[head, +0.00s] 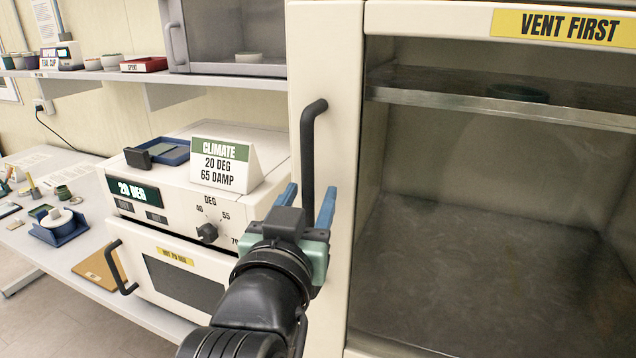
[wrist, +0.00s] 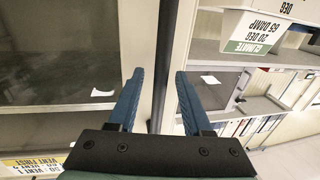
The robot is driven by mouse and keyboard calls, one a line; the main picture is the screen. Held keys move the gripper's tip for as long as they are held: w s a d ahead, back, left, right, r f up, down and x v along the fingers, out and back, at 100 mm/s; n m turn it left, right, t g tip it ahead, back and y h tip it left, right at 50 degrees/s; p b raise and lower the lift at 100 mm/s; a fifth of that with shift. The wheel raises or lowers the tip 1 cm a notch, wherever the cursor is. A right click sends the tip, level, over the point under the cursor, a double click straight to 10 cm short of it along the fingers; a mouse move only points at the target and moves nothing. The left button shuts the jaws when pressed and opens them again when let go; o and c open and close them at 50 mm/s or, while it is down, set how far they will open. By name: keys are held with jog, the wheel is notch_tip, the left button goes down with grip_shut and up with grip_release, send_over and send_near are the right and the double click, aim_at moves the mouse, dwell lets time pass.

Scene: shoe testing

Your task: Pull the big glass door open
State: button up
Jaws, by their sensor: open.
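The big glass door (head: 335,60) is a cream frame around a large dark pane, at the right of the head view. It looks closed. Its black upright bar handle (head: 308,150) is on the left frame strip; the lower end is hidden behind my gripper. My gripper (head: 309,192) is open, with its blue fingers pointing up at the handle's lower part. In the wrist view the handle (wrist: 165,50) runs between the two open fingers of my gripper (wrist: 160,75). I see no finger clearly touching the bar.
Left of the door, a white climate box (head: 205,215) with a knob and a lower black handle (head: 118,268) stands on the bench. A climate sign (head: 226,165) sits on it. A shelf (head: 120,75) runs above. Small items lie on the bench at far left.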

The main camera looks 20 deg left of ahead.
jog(key=shift+w, duration=0.2)
jog(key=shift+s+r, duration=0.15)
jog(key=shift+s, duration=0.15)
grip_shut()
dwell(1.1)
